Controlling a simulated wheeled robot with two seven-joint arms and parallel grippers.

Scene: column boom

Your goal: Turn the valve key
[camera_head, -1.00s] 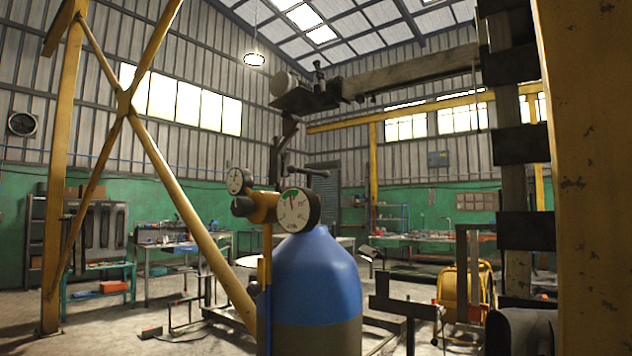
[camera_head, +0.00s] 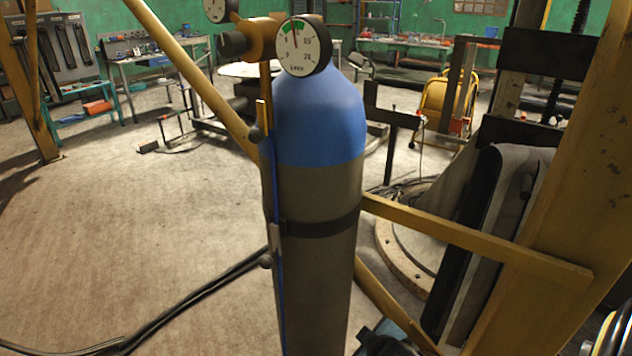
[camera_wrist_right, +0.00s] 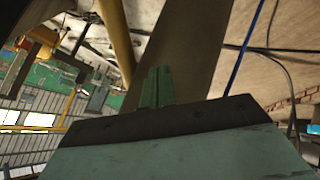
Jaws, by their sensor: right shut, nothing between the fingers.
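A gas cylinder (camera_head: 315,210) with a blue top and grey body stands upright in the middle of the head view. A round pressure gauge (camera_head: 303,46) and a brass-coloured regulator (camera_head: 258,40) sit at its top, and a second gauge (camera_head: 215,8) is cut by the upper edge. I cannot make out the valve key; the area above the regulator is out of frame. My right gripper (camera_wrist_right: 157,85) shows in the right wrist view with its two green fingers closed together and nothing between them. My left gripper is not in view.
A yellow bar (camera_head: 470,240) runs from the cylinder to a yellow post (camera_head: 575,150) on the right. A thin blue hose (camera_head: 277,290) hangs along the cylinder. Black cables (camera_head: 190,305) cross the floor on the left. Open floor (camera_head: 120,230) lies left of the cylinder.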

